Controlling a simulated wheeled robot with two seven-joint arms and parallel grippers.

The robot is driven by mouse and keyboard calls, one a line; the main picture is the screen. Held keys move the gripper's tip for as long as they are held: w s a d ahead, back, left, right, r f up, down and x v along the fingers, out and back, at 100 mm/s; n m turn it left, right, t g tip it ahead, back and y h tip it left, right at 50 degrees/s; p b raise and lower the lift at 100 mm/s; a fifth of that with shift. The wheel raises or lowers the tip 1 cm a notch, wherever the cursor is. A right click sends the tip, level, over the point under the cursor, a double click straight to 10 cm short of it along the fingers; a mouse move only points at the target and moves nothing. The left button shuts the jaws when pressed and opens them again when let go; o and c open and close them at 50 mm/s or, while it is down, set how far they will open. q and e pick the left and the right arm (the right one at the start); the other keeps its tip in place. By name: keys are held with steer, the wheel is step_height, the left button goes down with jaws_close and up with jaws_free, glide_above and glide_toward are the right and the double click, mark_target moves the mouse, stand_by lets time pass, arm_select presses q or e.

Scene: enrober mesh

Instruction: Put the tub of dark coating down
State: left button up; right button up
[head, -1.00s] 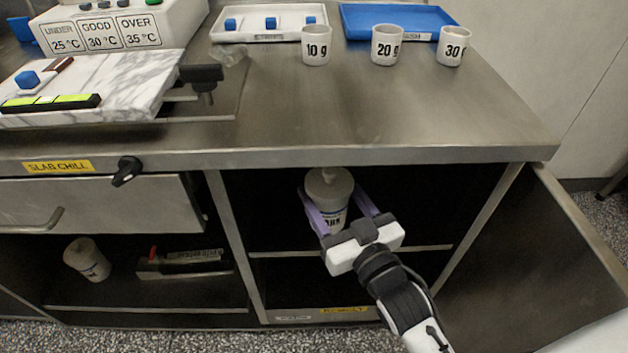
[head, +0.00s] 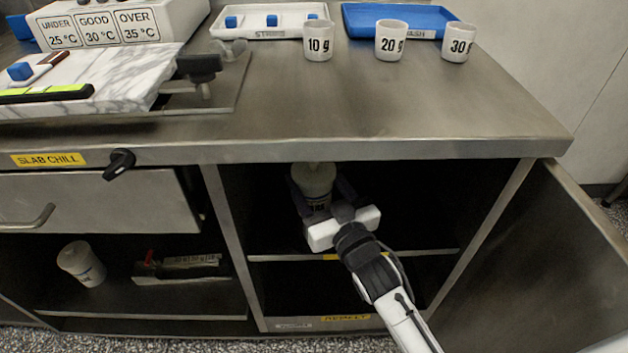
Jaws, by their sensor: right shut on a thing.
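The tub of dark coating (head: 313,181) is a pale lidded tub with a partly hidden dark label. It is inside the open cupboard under the counter, above the upper shelf (head: 420,254). My right gripper (head: 322,196) is shut on the tub, with one finger on each side. My gripper body hides the tub's base, so I cannot tell whether it touches the shelf. My left gripper is not in view.
The open cupboard door (head: 545,260) stands at the right. The counter edge (head: 400,148) overhangs the opening. Another white tub (head: 82,262) stands in the left bay. Three cups, including the 20 g cup (head: 391,42), stand on the counter. The shelf's right side is clear.

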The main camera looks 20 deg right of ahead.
steer(key=shift+r, duration=0.1)
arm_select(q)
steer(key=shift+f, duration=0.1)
arm_select(e)
steer(key=o, duration=1.5)
steer(key=shift+f, duration=0.2)
steer(key=shift+r, duration=0.15)
steer(key=shift+s, duration=0.3)
arm_select(q)
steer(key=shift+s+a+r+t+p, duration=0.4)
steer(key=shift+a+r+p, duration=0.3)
steer(key=shift+p, duration=0.4)
arm_select(e)
steer(key=s, duration=0.3)
steer(key=s+d, duration=0.1)
steer(key=s, duration=0.7)
steer(key=shift+s+d, duration=0.15)
steer(key=shift+s, duration=0.05)
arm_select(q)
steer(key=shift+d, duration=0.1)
